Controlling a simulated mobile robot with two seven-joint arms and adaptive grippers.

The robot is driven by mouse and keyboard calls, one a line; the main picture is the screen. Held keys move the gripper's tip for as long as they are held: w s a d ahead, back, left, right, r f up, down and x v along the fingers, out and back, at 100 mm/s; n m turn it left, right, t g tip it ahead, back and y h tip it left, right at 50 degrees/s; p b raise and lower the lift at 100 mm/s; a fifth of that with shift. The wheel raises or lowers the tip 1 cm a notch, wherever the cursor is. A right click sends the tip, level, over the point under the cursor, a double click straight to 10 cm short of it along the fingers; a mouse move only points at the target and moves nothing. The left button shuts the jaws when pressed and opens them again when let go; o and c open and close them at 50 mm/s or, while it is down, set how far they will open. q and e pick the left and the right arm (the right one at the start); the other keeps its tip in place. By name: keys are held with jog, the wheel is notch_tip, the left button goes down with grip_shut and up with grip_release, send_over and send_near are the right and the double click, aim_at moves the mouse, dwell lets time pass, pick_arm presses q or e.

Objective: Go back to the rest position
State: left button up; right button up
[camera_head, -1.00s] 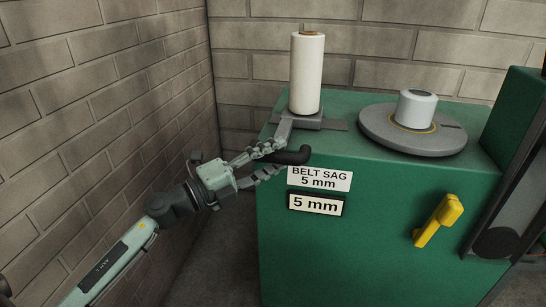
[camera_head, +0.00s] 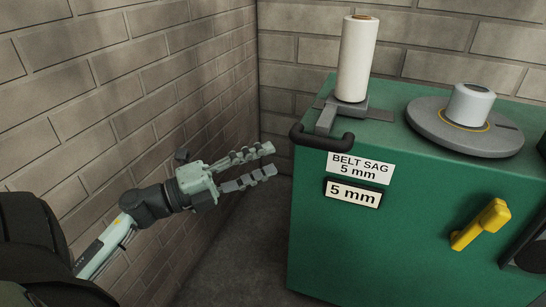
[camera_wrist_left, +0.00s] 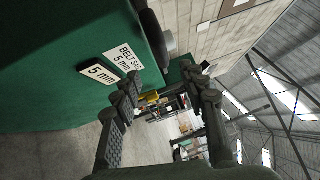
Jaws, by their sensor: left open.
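My left gripper (camera_head: 270,161) is open and empty in the head view. It hangs in the air left of the green machine cabinet (camera_head: 345,240), apart from it and from the black handle (camera_head: 321,138) at the cabinet's top left edge. In the left wrist view the open fingers (camera_wrist_left: 170,95) frame the space beyond the cabinet's side, with nothing between them. The right gripper is in neither view.
A white roll (camera_head: 357,60) stands on a grey plate on the cabinet, beside a round grey disc (camera_head: 440,128). Signs reading "BELT SAG 5 mm" (camera_head: 359,168) and "5 mm" (camera_head: 352,193) and a yellow lever (camera_head: 480,224) are on its front. A brick wall (camera_head: 110,90) runs close along the left.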

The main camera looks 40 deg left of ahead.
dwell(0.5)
pick_arm(q)
jog(key=w+a+f+n+t+y, duration=0.2)
jog(key=w+a+f+n+y, duration=0.2)
jog(key=a+n+y, duration=0.5)
notch_tip(320, 180, down, 12)
jog(key=s+n+g+y, duration=0.1)
jog(key=n+g+y, duration=0.4)
jog(key=n, duration=0.5)
jog(key=s+d+f+n+g+h, duration=0.1)
jog(key=s+d+f+g, duration=0.4)
jog(key=f, duration=0.5)
jog(key=s+d+f+n+g+h+p, duration=0.1)
jog(key=s+d+f+n+g+h, duration=0.1)
jog(key=s+d+f+g, duration=0.4)
jog(key=s+d+f+n, duration=0.1)
jog(key=s+d+f, duration=0.2)
jog(key=s+f, duration=0.1)
jog(key=shift+f+n, duration=0.25)
jog(key=shift+n, duration=0.15)
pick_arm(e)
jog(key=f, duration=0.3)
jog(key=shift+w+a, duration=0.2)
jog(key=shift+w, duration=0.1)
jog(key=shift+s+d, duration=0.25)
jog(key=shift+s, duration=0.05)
